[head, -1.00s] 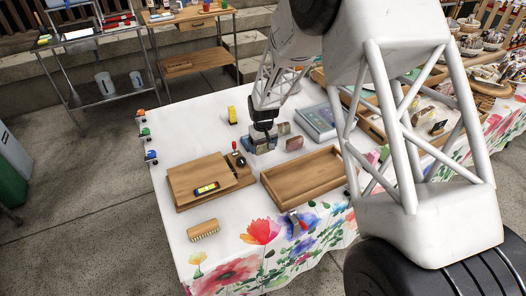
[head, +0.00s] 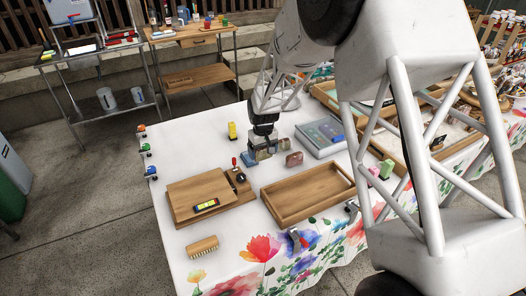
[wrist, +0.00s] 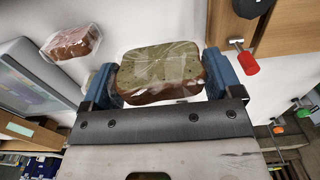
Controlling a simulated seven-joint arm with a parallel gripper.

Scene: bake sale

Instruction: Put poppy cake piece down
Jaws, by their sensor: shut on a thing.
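My gripper (head: 264,146) is shut on a plastic-wrapped cake piece with a pale, speckled, greenish top and brown sides. In the wrist view this poppy cake piece (wrist: 160,72) sits squarely between my two blue fingers. In the head view my gripper is low over the white tablecloth, behind the wooden tray, and mostly hides the piece. I cannot tell whether the piece touches the cloth. A second wrapped piece (head: 294,159), reddish brown, lies on the cloth just right of my gripper; it also shows in the wrist view (wrist: 72,42), apart from the held piece.
An empty wooden tray (head: 306,192) stands in front. A wooden board (head: 240,199) with a yellow-green level (head: 206,205) lies left of it. A brush (head: 202,244) lies at the front left. A yellow object (head: 232,130) stands behind. A grey device (head: 320,138) lies right.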

